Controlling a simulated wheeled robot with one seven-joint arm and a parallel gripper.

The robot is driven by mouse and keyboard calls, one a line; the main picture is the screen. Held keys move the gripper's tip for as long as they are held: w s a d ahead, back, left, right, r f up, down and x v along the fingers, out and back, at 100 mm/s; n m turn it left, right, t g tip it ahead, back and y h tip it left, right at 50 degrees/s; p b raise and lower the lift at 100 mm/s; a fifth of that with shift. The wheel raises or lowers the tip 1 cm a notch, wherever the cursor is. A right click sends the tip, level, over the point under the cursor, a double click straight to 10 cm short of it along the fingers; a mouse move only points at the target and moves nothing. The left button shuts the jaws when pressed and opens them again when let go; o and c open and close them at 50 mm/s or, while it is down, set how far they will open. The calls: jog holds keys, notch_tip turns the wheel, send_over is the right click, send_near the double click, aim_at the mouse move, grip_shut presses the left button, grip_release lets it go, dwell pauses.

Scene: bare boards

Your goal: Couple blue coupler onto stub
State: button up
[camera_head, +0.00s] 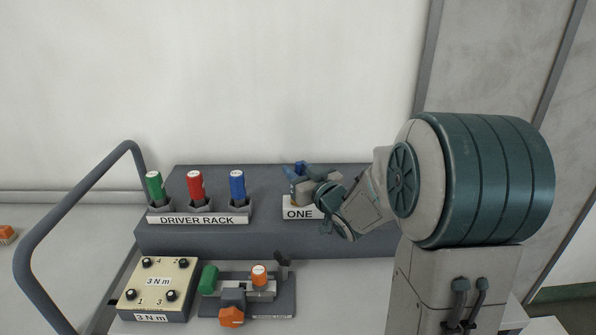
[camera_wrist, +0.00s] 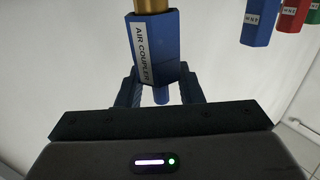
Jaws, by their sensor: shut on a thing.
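The blue coupler (camera_wrist: 152,50), labelled AIR COUPLER, is between my gripper's fingers (camera_wrist: 160,90) in the wrist view. My gripper is shut on it. A brass cylinder (camera_wrist: 151,6) meets the coupler's far end at the top edge of that view; I cannot tell whether it is the stub or part of the coupler. In the head view a small blue part of the coupler (camera_head: 300,167) shows above my gripper (camera_head: 298,187), over the ONE plate (camera_head: 299,213).
The driver rack (camera_head: 198,219) holds green (camera_head: 155,187), red (camera_head: 195,186) and blue (camera_head: 237,186) handles left of my gripper. In front are a cream 3 N m box (camera_head: 157,285) and a grey fixture (camera_head: 281,306) with coloured knobs. A dark rail (camera_head: 75,205) curves at the left.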

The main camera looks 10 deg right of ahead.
jog(key=shift+f+b, duration=1)
jog(key=shift+f, duration=0.1)
jog(key=o, duration=1.1)
jog(key=b+v, duration=0.3)
jog(key=v, duration=1.1)
jog(key=shift+w+r, duration=0.1)
